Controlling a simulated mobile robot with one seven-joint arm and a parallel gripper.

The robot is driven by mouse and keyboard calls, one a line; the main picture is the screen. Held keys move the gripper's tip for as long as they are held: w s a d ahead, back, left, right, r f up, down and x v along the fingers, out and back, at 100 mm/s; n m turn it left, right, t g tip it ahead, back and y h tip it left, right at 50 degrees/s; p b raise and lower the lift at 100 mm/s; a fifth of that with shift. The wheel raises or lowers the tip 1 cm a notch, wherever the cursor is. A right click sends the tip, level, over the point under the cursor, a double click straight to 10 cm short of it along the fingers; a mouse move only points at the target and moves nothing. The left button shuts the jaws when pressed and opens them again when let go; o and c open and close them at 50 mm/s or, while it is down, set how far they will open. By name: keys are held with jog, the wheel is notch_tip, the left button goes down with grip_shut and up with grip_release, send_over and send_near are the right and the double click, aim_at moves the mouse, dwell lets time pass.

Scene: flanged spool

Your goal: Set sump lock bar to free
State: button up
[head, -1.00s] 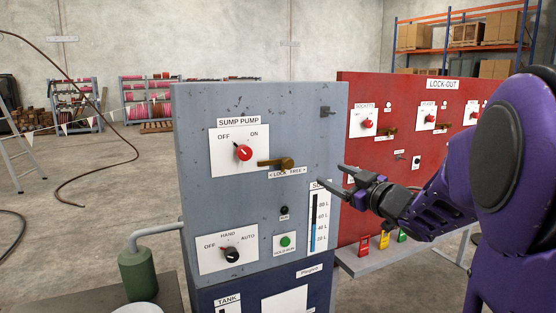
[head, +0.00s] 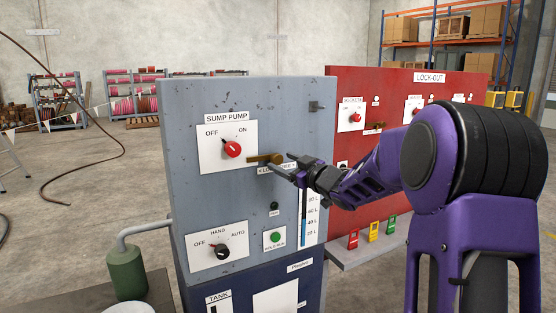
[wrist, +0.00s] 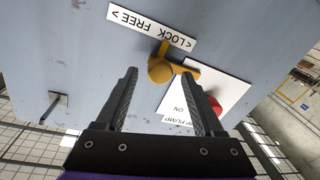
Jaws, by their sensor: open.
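The brass sump lock bar (head: 262,159) is on the grey sump pump panel, just above the LOCK FREE label. It lies about level, its rounded knob at the right and its thin end reaching left toward the red switch. In the wrist view the bar's knob (wrist: 160,71) shows between my fingertips, with the label (wrist: 150,27) upside down beyond it. My gripper (head: 284,164) is open and empty, just right of the knob and in front of the panel, covering part of the label. I cannot tell whether a finger touches the bar.
The red SUMP PUMP switch (head: 232,149) is left of the bar, its pointer toward OFF. A small dark bracket (head: 316,106) sticks out at the panel's upper right. A black selector (head: 222,252) and a green button (head: 275,237) sit lower. The red LOCK-OUT board (head: 390,90) stands behind right.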

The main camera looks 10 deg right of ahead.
aim_at(279, 160)
jog(key=shift+x, duration=1.6)
grip_shut()
jog(key=shift+a, duration=0.1)
